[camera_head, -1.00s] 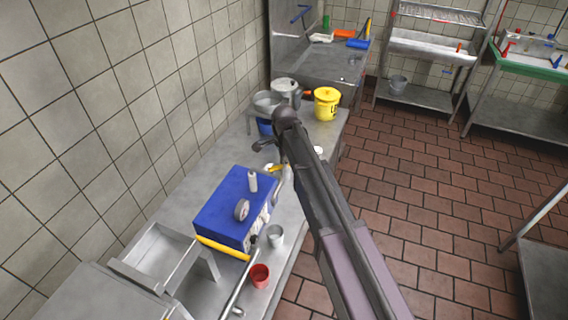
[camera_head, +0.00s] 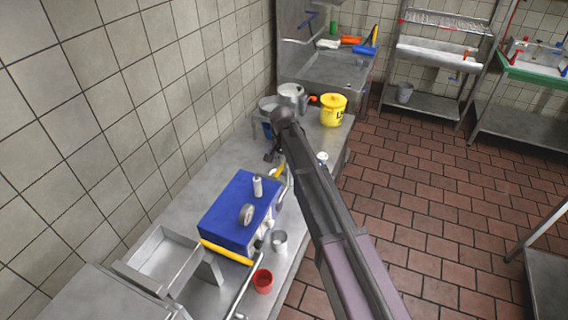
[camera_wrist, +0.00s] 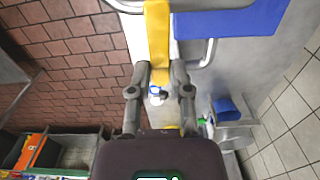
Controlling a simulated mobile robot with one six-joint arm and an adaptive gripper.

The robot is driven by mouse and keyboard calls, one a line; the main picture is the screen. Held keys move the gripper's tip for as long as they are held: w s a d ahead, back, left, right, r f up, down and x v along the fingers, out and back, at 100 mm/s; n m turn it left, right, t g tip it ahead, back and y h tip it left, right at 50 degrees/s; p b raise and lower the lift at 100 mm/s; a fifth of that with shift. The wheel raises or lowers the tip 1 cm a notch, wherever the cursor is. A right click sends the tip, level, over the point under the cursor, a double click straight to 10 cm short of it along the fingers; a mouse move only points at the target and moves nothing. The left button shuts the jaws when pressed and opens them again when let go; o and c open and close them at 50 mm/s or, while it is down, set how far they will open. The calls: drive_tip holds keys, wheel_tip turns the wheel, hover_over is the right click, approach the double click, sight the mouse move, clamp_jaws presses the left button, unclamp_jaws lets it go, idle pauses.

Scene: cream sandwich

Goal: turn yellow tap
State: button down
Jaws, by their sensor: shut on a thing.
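The yellow tap handle (camera_wrist: 157,38) is a flat yellow bar coming down from the top of the wrist view. Its lower end lies between the two fingers of my gripper (camera_wrist: 160,78), which are shut on it. In the head view a small part of the yellow handle (camera_head: 279,171) shows just behind the blue box, beside my gripper (camera_head: 272,157). My arm hides much of the tap there, and its body cannot be made out.
A blue box (camera_head: 232,213) with a gauge and a yellow bar stands on the steel counter (camera_head: 190,178). A red cup (camera_head: 262,281) and a metal cup (camera_head: 279,242) stand near its front. A yellow bucket (camera_head: 333,110) and metal pots (camera_head: 291,97) stand farther back.

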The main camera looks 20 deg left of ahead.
drive_tip(key=shift+s+a+n, duration=0.1)
drive_tip(key=shift+n, duration=0.2)
drive_tip(key=c, duration=0.6)
unclamp_jaws()
drive_tip(key=shift+o, duration=0.2)
